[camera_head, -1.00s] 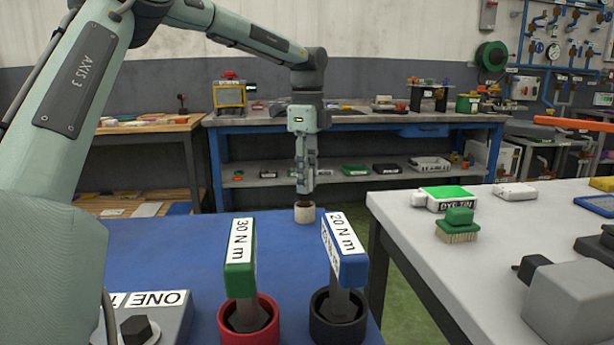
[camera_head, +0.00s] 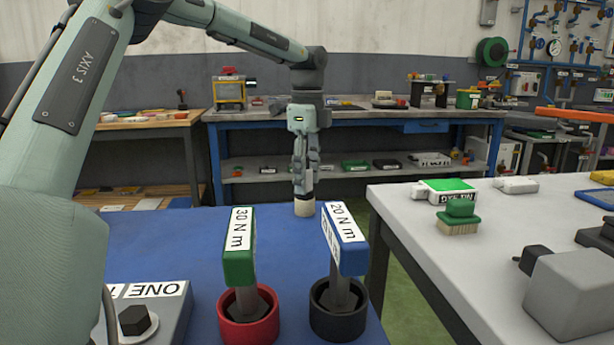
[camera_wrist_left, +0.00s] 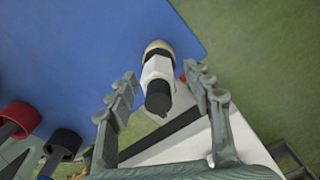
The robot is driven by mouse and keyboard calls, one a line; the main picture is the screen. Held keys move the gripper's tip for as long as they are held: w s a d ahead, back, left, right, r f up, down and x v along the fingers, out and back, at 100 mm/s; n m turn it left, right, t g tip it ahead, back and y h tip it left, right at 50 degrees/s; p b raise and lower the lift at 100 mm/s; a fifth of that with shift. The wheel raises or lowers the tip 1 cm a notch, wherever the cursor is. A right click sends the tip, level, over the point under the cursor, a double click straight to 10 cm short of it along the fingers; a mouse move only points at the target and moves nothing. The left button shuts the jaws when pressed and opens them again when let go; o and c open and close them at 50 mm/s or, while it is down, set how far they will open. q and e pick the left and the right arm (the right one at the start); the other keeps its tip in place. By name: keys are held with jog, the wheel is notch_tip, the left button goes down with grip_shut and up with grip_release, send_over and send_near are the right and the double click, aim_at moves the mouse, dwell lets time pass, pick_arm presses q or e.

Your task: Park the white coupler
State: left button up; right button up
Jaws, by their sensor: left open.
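The white coupler (camera_wrist_left: 157,70), with a black near end, shows between my left gripper's fingers in the left wrist view. Its far end meets a cream round holder (camera_wrist_left: 160,47); I cannot tell how deep it sits. In the head view the cream holder (camera_head: 304,208) stands near the far right corner of the blue table, with a bit of white coupler (camera_head: 308,189) above it. My left gripper (camera_head: 305,190) points down right over the holder. Its fingers are open, one on each side of the coupler, with gaps showing in the wrist view (camera_wrist_left: 160,92). My right gripper is out of view.
Green "30 N m" (camera_head: 239,247) and blue "20 N m" (camera_head: 345,240) handles stand in red and black cups on the blue table (camera_head: 160,235). A grey block marked "ONE" (camera_head: 155,300) lies left. A pale table (camera_head: 410,235) stands right, across a floor gap.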

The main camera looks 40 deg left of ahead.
pick_arm(q)
notch_tip(320, 180, up, 12)
dwell(0.6)
dwell(1.0)
